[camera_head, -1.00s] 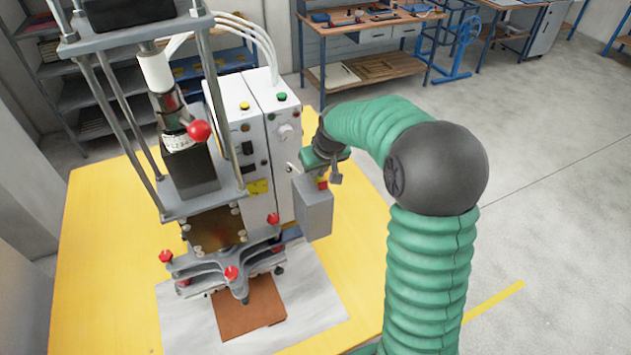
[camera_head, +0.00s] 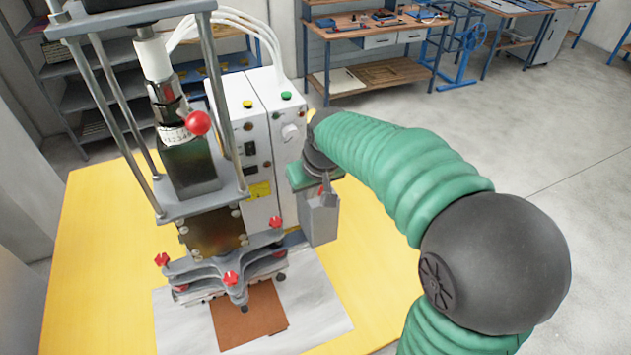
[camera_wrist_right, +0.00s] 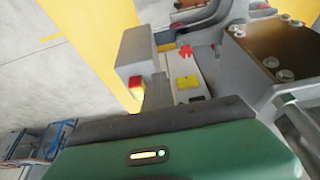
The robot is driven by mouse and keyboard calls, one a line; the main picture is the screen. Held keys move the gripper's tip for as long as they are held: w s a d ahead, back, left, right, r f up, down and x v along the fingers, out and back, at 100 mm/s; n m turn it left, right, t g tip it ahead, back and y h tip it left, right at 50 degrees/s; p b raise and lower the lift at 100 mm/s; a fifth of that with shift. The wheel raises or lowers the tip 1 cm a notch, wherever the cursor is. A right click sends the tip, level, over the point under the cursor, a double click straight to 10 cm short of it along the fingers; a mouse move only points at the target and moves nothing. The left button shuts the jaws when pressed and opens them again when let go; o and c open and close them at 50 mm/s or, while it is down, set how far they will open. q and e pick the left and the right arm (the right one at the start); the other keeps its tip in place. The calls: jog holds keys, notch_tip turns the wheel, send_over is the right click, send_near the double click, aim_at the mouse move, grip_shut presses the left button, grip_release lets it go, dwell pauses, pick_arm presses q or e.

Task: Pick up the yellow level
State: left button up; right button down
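I cannot make out a yellow level in either view. The yellow things that show are a round button (camera_head: 247,104) and a label (camera_head: 259,190) on the white machine cabinet (camera_head: 262,150), and the yellow table (camera_head: 95,250). My right gripper (camera_head: 326,196) is over the grey control box (camera_head: 318,222) at the cabinet's right side and partly hides its top. In the wrist view the box (camera_wrist_right: 137,52) carries a red button (camera_wrist_right: 135,83). Whether the gripper touches the box or is open is unclear. My left gripper is out of view.
The press frame has a red ball knob (camera_head: 198,123) and several red star knobs, including one at front (camera_head: 231,278). A brown plate (camera_head: 250,318) lies on a pale sheet (camera_head: 310,315) below. A workbench (camera_head: 375,30) stands behind on open floor.

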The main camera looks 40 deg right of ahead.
jog(key=s+a+b, duration=0.1)
jog(key=s+a, duration=0.3)
jog(key=a, duration=0.2)
jog(key=shift+a+r, duration=0.2)
jog(key=shift+r, duration=0.25)
jog(key=shift+d, duration=0.1)
jog(key=c, duration=2)
grip_release()
jog(key=shift+c, duration=0.2)
jog(key=o, duration=1.6)
